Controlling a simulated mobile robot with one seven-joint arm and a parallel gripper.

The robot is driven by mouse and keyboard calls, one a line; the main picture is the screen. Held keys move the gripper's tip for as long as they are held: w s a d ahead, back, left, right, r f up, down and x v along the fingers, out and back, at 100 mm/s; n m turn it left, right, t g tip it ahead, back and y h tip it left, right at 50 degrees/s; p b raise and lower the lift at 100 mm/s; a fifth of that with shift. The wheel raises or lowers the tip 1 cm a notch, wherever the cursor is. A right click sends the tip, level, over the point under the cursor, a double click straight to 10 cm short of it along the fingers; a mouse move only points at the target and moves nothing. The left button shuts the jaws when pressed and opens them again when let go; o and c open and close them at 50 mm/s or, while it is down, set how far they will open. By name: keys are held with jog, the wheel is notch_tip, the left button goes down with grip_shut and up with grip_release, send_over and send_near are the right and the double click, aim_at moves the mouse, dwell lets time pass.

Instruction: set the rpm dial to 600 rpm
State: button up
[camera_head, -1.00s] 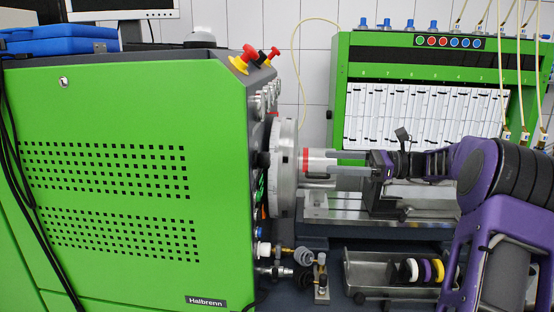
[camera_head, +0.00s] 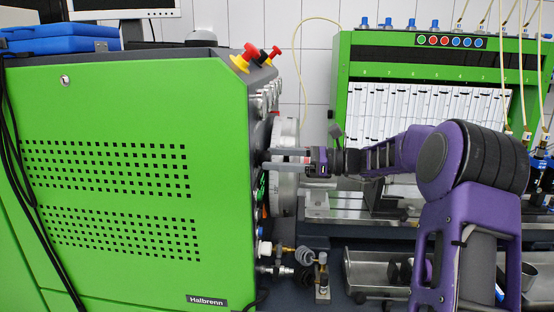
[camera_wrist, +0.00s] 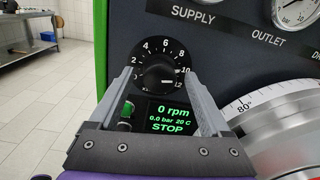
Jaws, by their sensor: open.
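The rpm dial (camera_wrist: 157,76) is a round black knob on a black scale plate with white numbers from 2 to 12 showing. It sits on the dark side panel in the wrist view. I cannot read its pointer with certainty. Below it, a display (camera_wrist: 168,115) reads 0 rpm, 0.0 bar, 20 C and STOP. My gripper (camera_wrist: 157,73) is open and empty, with a finger on either side of the knob in the picture; contact cannot be told. In the head view my gripper (camera_head: 268,160) points left at the panel, its fingertips close to it. The dial face is seen edge-on there.
Pressure gauges (camera_wrist: 294,12) sit above right of the dial. A large silver graduated disc (camera_wrist: 285,125) stands close to the right finger. Red emergency knobs (camera_head: 250,52) are on the green cabinet's (camera_head: 120,130) top edge. Pipe fittings (camera_head: 305,256) stick out below.

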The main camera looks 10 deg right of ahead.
grip_shut()
dwell(0.3)
jog(key=shift+s+f+n+b, duration=0.1)
jog(key=shift+f+n+b, duration=0.05)
jog(key=shift+n+b, duration=3.2)
jog(key=shift+s+f+n+b, duration=0.1)
jog(key=shift+n+b, duration=1.95)
jog(key=shift+n, duration=2.5)
